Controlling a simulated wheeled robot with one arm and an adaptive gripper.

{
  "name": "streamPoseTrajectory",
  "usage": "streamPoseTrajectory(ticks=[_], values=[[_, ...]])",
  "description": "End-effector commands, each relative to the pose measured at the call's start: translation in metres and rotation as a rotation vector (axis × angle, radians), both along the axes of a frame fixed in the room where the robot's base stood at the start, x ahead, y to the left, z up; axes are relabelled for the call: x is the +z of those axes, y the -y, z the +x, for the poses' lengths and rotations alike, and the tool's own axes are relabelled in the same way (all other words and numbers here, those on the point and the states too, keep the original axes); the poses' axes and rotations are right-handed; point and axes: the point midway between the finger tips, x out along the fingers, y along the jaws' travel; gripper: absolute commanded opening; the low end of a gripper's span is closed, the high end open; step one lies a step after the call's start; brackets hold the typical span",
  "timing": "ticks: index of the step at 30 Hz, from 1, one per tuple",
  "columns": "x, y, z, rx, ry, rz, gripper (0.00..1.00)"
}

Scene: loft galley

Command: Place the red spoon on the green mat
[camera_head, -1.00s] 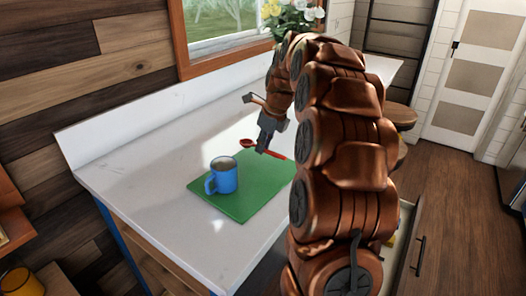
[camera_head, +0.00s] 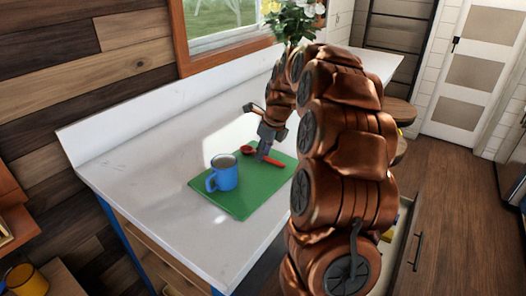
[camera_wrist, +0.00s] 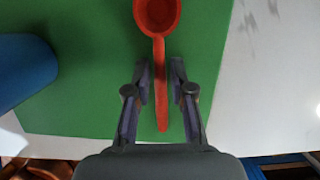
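The red spoon (camera_head: 273,162) lies over the back part of the green mat (camera_head: 240,205). My gripper (camera_head: 262,152) is low over the mat. In the wrist view my gripper (camera_wrist: 162,72) has a finger on each side of the handle, with a narrow gap on both sides, so it looks open. Whether the spoon rests fully flat is hard to tell.
A blue mug (camera_head: 223,174) stands upright on the mat's left part, left of the spoon. The white counter (camera_head: 150,195) is clear around the mat. Flowers (camera_head: 290,18) stand near the window. An open drawer (camera_head: 405,240) is at the counter's front.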

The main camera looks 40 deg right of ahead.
Motion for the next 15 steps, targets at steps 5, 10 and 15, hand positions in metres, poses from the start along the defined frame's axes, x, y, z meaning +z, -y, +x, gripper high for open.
streamPoseTrajectory(ticks=[5,10,15], values=[[0.0001,-0.0001,-0.0001,0.000,0.000,0.000,0.42],[0.0001,-0.0002,-0.0001,0.000,-0.001,0.000,0.42],[0.0038,-0.0003,0.0000,0.001,0.000,0.000,0.42]])
